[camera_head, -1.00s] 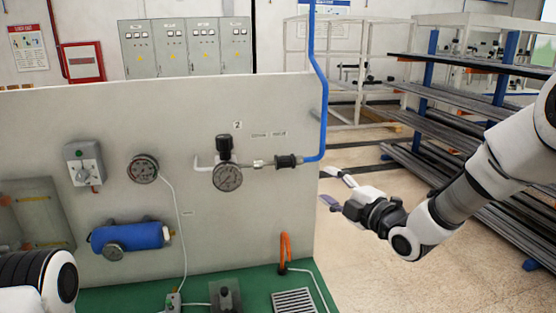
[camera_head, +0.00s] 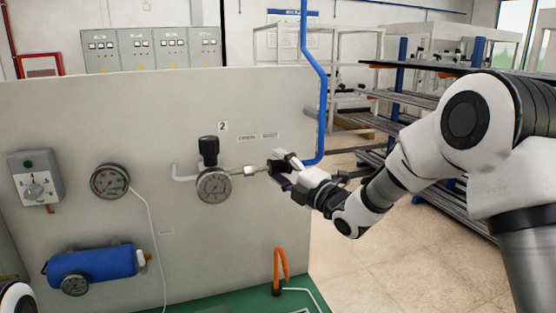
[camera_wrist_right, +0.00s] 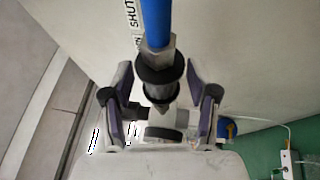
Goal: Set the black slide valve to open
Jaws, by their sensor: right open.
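The black slide valve (camera_wrist_right: 158,72) sits on the pipe between the regulator with its gauge (camera_head: 213,185) and the blue pipe (camera_head: 316,100). In the head view my right gripper largely covers it. My right gripper (camera_head: 284,167) is open at the valve. In the right wrist view its fingers (camera_wrist_right: 160,88) stand on either side of the black valve body, with gaps visible. Small labels (camera_head: 258,137) are on the panel above the valve; the wrist view shows "SHUT" on one. I cannot tell the sleeve's position. My left gripper is out of view.
The grey panel (camera_head: 110,130) carries a switch box (camera_head: 36,178), a round gauge (camera_head: 110,181) and a blue cylinder (camera_head: 95,263). Shelving with long bars (camera_head: 410,105) stands behind, with open floor right of the panel.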

